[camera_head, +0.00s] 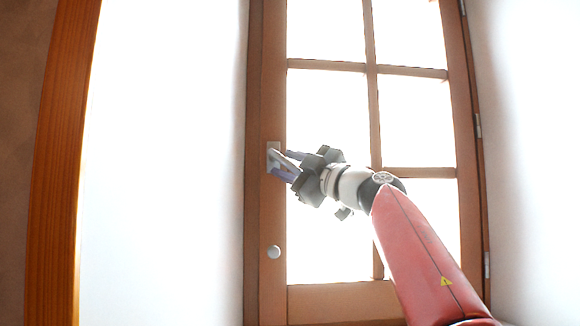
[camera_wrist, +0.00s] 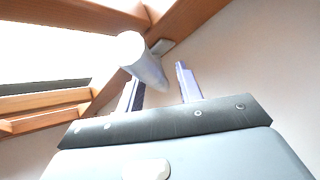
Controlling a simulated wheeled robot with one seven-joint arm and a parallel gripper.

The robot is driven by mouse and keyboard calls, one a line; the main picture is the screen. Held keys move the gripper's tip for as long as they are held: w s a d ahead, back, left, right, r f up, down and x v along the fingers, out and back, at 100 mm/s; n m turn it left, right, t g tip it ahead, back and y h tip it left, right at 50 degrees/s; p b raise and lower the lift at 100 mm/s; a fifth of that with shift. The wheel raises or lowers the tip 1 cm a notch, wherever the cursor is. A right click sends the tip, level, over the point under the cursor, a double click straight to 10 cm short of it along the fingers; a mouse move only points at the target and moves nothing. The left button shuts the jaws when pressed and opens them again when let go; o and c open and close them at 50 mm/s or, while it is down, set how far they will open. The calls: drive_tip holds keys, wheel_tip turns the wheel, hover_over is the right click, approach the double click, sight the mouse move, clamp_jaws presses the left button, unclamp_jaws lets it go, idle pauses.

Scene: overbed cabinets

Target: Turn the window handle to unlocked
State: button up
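The window handle (camera_head: 280,160) is a light grey lever on a small plate, on the left stile of the wooden window frame (camera_head: 266,215). In the wrist view the handle (camera_wrist: 143,60) is a pale, thick lever slanting down toward my fingers. My gripper (camera_head: 281,164) is at the handle, with one finger above and one below it in the head view. In the wrist view my gripper (camera_wrist: 160,76) has its fingers apart, and the lever's near end lies between them, closer to the left finger. Contact cannot be made out.
A round knob (camera_head: 273,252) sits lower on the same stile. The bright glass panes (camera_head: 327,110) have wooden bars, with my arm in front. A pale wall (camera_head: 170,160) is at the left, and hinges (camera_head: 478,125) show on the right edge.

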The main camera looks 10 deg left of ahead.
sight(294, 168)
drive_tip(key=shift+s+d+f, duration=0.1)
drive_tip(key=shift+d+f, duration=0.1)
drive_tip(key=shift+d, duration=0.05)
drive_tip(key=b+v, duration=0.3)
drive_tip(key=v, duration=0.3)
drive_tip(key=shift+s+d, duration=0.15)
drive_tip(key=shift+d, duration=0.05)
drive_tip(key=shift+s+d+f+b, duration=0.1)
drive_tip(key=shift+s+d+b, duration=0.1)
drive_tip(key=shift+d+b, duration=0.1)
